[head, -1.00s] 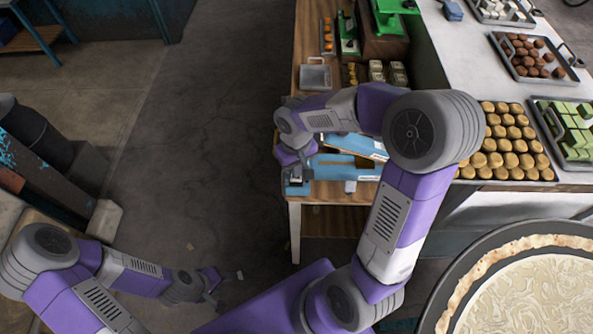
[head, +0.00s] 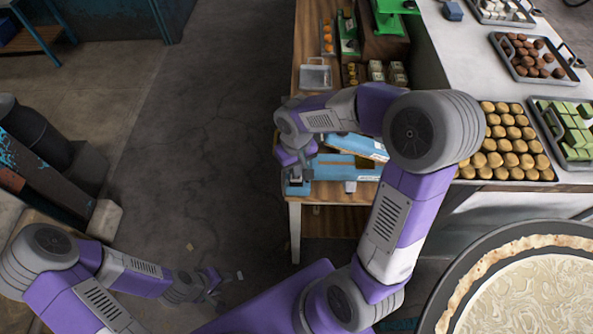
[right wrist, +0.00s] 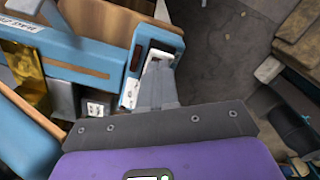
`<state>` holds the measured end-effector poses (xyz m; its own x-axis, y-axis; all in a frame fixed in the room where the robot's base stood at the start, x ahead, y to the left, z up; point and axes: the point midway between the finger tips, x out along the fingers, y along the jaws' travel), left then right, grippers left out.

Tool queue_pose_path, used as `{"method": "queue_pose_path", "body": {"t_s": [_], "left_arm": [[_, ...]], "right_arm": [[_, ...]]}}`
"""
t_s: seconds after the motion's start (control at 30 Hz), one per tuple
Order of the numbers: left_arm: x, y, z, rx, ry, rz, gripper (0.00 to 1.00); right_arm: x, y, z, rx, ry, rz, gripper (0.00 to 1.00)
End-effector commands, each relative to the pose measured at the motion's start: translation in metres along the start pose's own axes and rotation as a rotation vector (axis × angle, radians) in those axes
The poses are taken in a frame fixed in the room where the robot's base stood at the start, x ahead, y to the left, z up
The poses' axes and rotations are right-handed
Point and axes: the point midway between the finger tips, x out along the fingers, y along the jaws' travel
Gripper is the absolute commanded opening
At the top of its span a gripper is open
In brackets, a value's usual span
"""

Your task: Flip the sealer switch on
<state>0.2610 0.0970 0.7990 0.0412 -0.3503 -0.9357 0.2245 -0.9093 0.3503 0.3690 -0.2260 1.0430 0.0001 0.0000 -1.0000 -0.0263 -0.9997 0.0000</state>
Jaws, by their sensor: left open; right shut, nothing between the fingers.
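The blue sealer (head: 345,168) lies on the wooden table in the head view, partly hidden by my right arm. In the right wrist view its blue end (right wrist: 157,38) shows a pale panel (right wrist: 130,92) with small dark and reddish marks; I cannot make out the switch position. My right gripper (right wrist: 158,72) is shut and empty, its tips close over the pale panel; contact cannot be told. It also shows at the sealer's near-left end in the head view (head: 296,177). My left gripper (head: 226,281) is open and empty over the floor, away from the sealer.
The wooden table's left edge (head: 287,205) is close to my right gripper. A small grey tray (head: 315,75) and packaged goods sit behind the sealer. Trays of pastries (head: 510,143) and a large round pan (head: 455,275) stand at the right.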

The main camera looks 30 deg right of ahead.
Motion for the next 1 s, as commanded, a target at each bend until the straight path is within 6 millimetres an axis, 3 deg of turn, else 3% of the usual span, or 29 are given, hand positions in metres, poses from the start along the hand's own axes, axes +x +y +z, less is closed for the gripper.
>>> {"method": "queue_pose_path", "body": {"t_s": [1.0], "left_arm": [[0.0071, -0.0027, -0.0003, 0.000, 0.000, 0.000, 0.43]], "right_arm": [[0.0089, 0.0000, 0.0001, 0.000, 0.000, 0.000, 0.00]]}}
